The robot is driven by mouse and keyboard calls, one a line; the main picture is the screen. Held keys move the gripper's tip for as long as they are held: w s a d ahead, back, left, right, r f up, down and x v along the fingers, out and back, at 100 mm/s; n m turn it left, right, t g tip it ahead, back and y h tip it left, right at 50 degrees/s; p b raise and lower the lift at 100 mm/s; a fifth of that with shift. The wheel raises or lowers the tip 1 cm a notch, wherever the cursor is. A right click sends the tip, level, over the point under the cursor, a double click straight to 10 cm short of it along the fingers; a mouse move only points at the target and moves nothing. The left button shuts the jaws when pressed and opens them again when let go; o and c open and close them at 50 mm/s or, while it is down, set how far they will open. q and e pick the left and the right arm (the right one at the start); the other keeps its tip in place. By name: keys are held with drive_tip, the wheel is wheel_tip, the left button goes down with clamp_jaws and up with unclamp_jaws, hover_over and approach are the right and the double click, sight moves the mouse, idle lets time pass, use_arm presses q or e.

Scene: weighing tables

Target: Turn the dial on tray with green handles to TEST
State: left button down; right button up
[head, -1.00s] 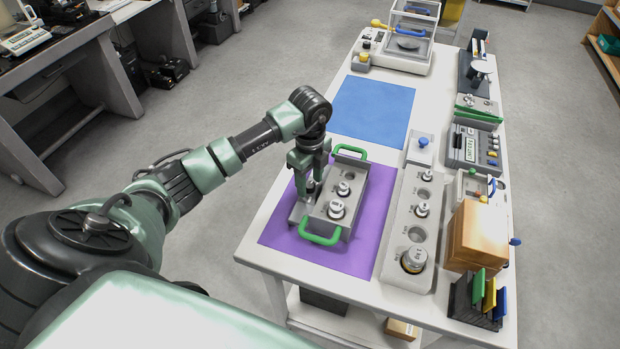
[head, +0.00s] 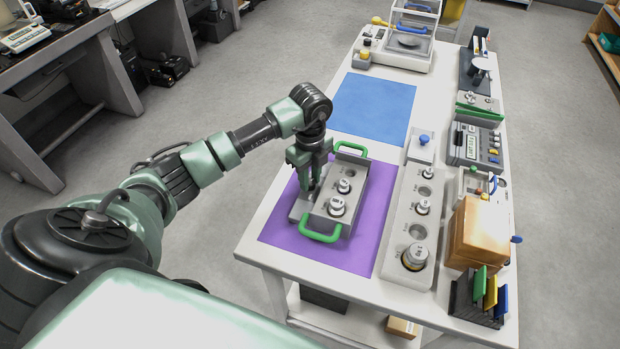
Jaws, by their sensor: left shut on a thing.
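The tray with green handles (head: 356,212) lies on the purple mat (head: 370,240). Its two green handles are at its far and near ends, and weights (head: 337,206) stand in it. My left gripper (head: 314,186) points down at the tray's left side. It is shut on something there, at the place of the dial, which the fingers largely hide. The dial's marking and the word TEST cannot be read. My right gripper is not in view.
A grey block with several weights (head: 404,236) stands right of the mat. A wooden box (head: 480,235) and coloured cards (head: 484,290) are farther right. A glass-sided balance (head: 405,40) stands at the back. The blue mat (head: 374,105) is bare.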

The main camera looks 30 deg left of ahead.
use_arm(q)
drive_tip(key=m+b, duration=0.3)
drive_tip(key=m, duration=0.4)
drive_tip(key=shift+f, duration=0.1)
drive_tip(key=m+b, duration=0.3)
drive_tip(key=m, duration=0.3)
drive_tip(key=shift+b, duration=0.35)
drive_tip(key=m+b, duration=0.1)
drive_tip(key=m, duration=0.3)
drive_tip(key=shift+b, duration=0.4)
drive_tip(key=m+b, duration=0.1)
drive_tip(key=m, duration=0.2)
drive_tip(key=shift+w+m+b, duration=0.1)
drive_tip(key=shift+m+b, duration=0.2)
drive_tip(key=shift+b, duration=0.05)
drive_tip(key=m+b, duration=0.2)
drive_tip(key=m, duration=0.3)
drive_tip(key=shift+m, duration=0.3)
drive_tip(key=c, duration=1.1)
unclamp_jaws()
drive_tip(key=shift+c, duration=0.2)
drive_tip(key=shift+r, duration=0.2)
